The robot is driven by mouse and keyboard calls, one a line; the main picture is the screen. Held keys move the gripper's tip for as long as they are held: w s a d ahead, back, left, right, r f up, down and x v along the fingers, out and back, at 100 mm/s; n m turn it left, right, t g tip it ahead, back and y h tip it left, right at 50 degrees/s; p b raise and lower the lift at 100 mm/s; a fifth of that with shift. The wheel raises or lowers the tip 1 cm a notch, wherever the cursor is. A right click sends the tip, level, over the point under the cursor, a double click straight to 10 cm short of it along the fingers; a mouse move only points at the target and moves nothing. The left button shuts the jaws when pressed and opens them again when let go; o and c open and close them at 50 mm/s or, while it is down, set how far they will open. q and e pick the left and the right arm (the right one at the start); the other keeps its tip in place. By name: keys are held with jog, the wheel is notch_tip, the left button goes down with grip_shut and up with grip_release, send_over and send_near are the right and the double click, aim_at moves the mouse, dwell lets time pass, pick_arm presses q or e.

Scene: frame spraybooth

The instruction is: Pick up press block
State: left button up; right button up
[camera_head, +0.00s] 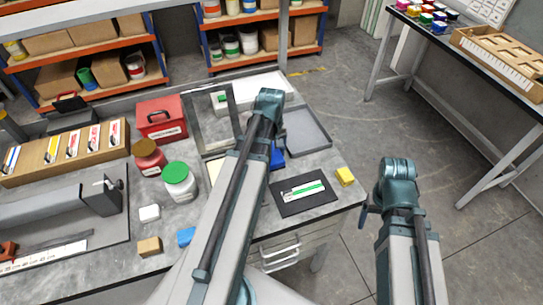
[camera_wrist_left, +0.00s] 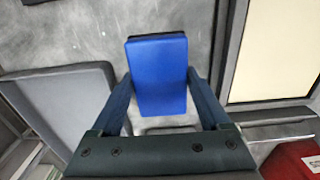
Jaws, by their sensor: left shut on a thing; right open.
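The press block, a blue block with a dark edge, is between the fingers of my left gripper (camera_wrist_left: 160,95) in the left wrist view, where its blue face (camera_wrist_left: 160,65) shows. My left gripper is shut on it, with one finger against each side. In the head view, a blue patch of the block (camera_head: 277,155) shows just right of my left arm, which hides most of that gripper. Whether the block touches the bench is unclear. My right gripper (camera_head: 367,214) is open and apart from the bench, off its right edge.
A grey tray (camera_head: 309,139) lies right of the block and a frame (camera_head: 196,107) left of it. A red box (camera_head: 160,117), jars (camera_head: 179,182), a black mat (camera_head: 304,194) and a yellow block (camera_head: 345,176) stand around.

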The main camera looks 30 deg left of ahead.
pick_arm(q)
jog(key=shift+c, duration=0.9)
jog(key=shift+r, duration=0.2)
